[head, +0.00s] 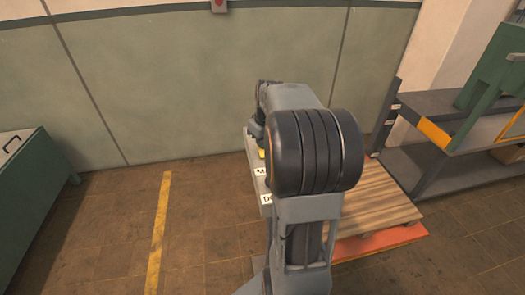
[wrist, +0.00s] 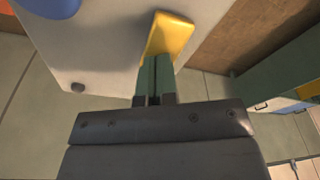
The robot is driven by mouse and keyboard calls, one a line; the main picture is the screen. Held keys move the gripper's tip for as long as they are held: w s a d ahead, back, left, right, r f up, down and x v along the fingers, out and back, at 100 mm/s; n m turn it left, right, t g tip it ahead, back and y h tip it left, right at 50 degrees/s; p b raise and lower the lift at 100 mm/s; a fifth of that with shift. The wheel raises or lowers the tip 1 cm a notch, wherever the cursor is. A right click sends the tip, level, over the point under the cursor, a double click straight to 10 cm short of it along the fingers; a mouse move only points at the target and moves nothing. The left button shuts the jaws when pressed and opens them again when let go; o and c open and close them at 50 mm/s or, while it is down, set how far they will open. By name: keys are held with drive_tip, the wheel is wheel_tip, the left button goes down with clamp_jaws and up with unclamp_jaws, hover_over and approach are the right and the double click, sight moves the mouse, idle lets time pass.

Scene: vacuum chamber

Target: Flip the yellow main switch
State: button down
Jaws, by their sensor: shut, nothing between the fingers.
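The yellow main switch (wrist: 170,36) stands on a pale panel (wrist: 100,45) in the wrist view. My gripper (wrist: 156,60) is shut with nothing between its fingers. Its green fingertips overlap the lower edge of the yellow switch in the picture; I cannot tell whether they touch it. In the head view my arm covers most of the panel (head: 252,160), and only a small yellow patch (head: 262,153) shows beside it. My gripper is hidden there.
A wooden pallet (head: 385,205) lies at the right, by a shelf (head: 430,105). A green cabinet (head: 35,180) stands at the left. The floor between is open, with a yellow line (head: 160,225).

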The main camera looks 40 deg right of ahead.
drive_tip(key=shift+r+p, duration=2.85)
drive_tip(key=shift+r, duration=0.6)
